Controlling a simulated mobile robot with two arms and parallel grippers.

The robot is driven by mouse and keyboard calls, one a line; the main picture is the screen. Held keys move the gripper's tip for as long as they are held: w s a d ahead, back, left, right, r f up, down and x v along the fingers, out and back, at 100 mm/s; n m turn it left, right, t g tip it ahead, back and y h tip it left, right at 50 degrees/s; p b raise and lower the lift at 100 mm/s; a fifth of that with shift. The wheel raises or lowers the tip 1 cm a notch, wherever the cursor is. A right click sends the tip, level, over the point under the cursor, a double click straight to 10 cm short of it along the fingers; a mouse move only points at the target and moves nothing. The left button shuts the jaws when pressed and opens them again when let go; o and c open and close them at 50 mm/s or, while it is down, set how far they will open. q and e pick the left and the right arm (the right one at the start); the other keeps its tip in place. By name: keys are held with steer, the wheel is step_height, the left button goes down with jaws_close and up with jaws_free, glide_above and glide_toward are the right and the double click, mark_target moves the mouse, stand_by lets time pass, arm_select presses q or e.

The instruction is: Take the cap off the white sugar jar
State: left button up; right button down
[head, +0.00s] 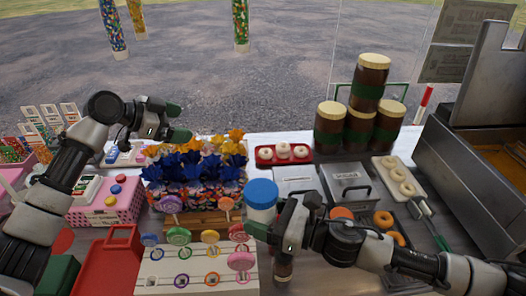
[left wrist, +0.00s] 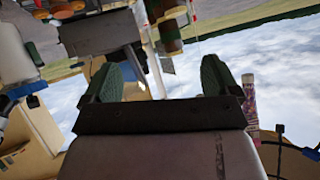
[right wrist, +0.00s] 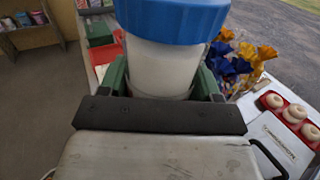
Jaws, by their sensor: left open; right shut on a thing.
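The white sugar jar (head: 262,213) has a wide blue cap (head: 261,193) seated on its top. It stands upright near the front middle of the counter in the head view. My right gripper (head: 268,232) is shut on the jar's body, below the cap. In the right wrist view the white jar (right wrist: 163,68) sits between the green fingers, with the blue cap (right wrist: 172,18) above them. My left gripper (head: 182,122) is open and empty, raised above the left part of the counter, well away from the jar. Its two green fingers stand apart in the left wrist view (left wrist: 160,80).
Lollipops in a white stand (head: 200,270) are left of the jar, with wrapped sweets (head: 195,175) behind them. A red tray (head: 283,162) of white doughnuts and a waffle iron (head: 347,185) stand behind and right. Stacked brown jars (head: 358,130) are at the back.

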arm_select(q)
steer(key=s+d+r+m+g, duration=0.3)
steer(key=d+r+m, duration=0.15)
steer(key=d, duration=0.35)
steer(key=r+m+g+y, duration=0.25)
steer(key=m+y, duration=0.65)
steer(key=m, duration=0.7)
glide_above(263, 190)
steer(key=shift+w+d+f+g, duration=0.25)
steer(key=shift+w+f+g, duration=0.05)
steer(key=shift+w+g, duration=0.15)
steer(key=shift+s+a+f+m+y, duration=0.2)
steer(key=shift+s+m+y, duration=0.2)
steer(key=shift+y, duration=0.2)
steer(key=shift+s+a+f, duration=0.1)
steer(key=shift+f, duration=0.2)
step_height(263, 190, down, 7)
steer(key=shift+f, duration=0.15)
